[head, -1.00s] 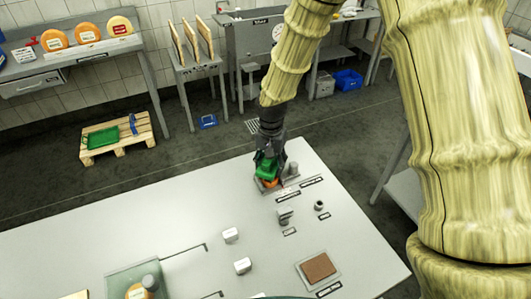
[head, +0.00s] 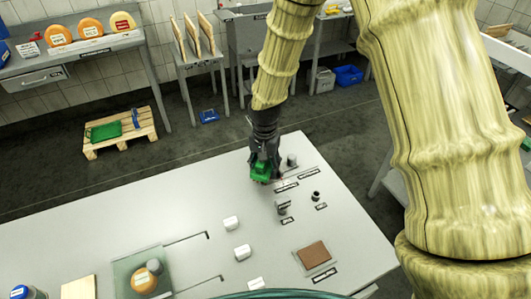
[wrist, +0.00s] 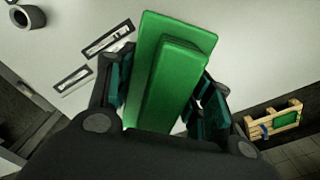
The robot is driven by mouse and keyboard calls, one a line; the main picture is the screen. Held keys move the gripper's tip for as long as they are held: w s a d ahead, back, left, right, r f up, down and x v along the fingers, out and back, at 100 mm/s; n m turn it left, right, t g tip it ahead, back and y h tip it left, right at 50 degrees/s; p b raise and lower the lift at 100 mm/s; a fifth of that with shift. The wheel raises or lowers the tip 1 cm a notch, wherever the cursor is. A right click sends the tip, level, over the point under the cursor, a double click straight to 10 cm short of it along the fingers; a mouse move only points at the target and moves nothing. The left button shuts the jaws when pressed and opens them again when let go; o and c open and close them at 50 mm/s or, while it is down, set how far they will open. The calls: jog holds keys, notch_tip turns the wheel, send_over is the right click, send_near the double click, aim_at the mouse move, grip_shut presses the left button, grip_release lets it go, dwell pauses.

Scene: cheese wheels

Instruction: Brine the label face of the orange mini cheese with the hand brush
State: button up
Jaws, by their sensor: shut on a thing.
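My gripper (head: 262,168) is shut on a green block-like hand brush (head: 260,174), above the far right part of the white table. In the wrist view the brush (wrist: 165,75) lies between the two fingers (wrist: 162,100), its smooth green back toward the camera. Its working side is hidden. A small orange cheese (head: 142,283) sits on a greenish plate (head: 122,273) at the table's near left, well apart from the brush. A grey knob (head: 154,267) overlaps it in view. I cannot make out its label face.
White blocks (head: 231,223) stand mid-table, near thin dark rods. A blue-topped jar (head: 20,292) is at the near left.

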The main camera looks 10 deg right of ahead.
jog(key=shift+s+a, duration=0.25)
jog(key=shift+s, duration=0.1)
jog(key=shift+s+a+r+p, duration=0.1)
jog(key=shift+s+r+p, duration=0.1)
jog(key=shift+r+p, duration=0.2)
notch_tip(320, 180, up, 2)
jog(key=shift+w+r+p, duration=0.1)
jog(key=shift+r+p, duration=0.05)
jog(key=shift+p, duration=0.4)
jog(key=shift+r+p, duration=1.9)
jog(key=shift+r, duration=0.7)
